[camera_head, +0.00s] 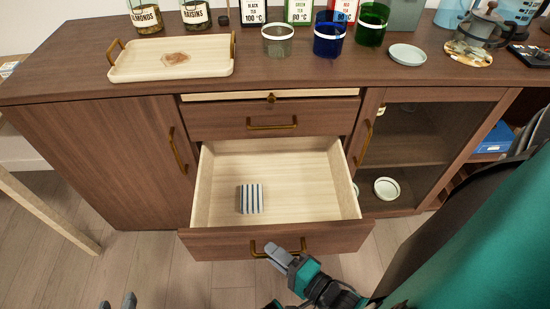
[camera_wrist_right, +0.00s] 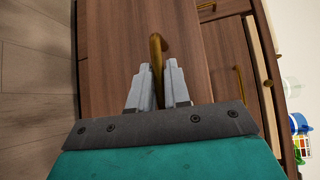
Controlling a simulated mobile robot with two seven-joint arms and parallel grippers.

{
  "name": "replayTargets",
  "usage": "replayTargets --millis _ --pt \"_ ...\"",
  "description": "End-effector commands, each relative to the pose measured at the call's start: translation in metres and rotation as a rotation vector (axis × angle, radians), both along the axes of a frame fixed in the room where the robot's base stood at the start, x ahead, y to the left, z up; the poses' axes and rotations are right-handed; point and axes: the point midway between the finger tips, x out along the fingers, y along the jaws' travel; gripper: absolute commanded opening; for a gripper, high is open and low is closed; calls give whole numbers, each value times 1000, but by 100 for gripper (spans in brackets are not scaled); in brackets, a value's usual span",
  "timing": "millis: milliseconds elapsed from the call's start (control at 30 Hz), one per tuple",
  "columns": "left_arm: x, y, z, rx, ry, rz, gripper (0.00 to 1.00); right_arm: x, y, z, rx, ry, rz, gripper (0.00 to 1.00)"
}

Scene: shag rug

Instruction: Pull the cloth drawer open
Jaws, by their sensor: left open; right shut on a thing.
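The cloth drawer (camera_head: 290,240) is the lower wooden drawer and stands pulled well out. A folded blue-and-white striped cloth (camera_head: 251,198) lies inside it, towards the left front. My right gripper (camera_head: 283,257) is at the drawer's brass handle (camera_head: 262,254). In the right wrist view its jaws (camera_wrist_right: 158,88) are shut on the handle (camera_wrist_right: 157,48), with one finger on each side. My left gripper (camera_head: 118,302) is open and empty at the bottom edge, low over the floor, and only its fingertips show.
Above it, a shallower drawer (camera_head: 272,122) is shut. The left door (camera_head: 110,165) is shut, and a glass-fronted compartment (camera_head: 420,150) is at the right. The countertop holds a tray (camera_head: 172,58), jars and cups. The floor in front of the left door is clear.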

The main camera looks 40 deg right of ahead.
Motion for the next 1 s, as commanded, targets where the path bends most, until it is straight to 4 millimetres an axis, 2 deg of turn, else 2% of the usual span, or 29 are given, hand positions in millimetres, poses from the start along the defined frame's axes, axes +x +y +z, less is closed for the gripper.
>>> replayTargets --millis 433,467,633,1000 --pt "0 3 1 6 -3 1 43 -4 0 -1 -2 1 -2 0" --pt "0 3 1 7 -3 0 43 -4 0 -1 -2 1 -2 19" --pt "0 4 1 10 -4 -2 43 -4 1 0 -1 1 -1 35" --pt "-1 4 2 11 -2 -3 43 -3 3 0 0 0 0 36"
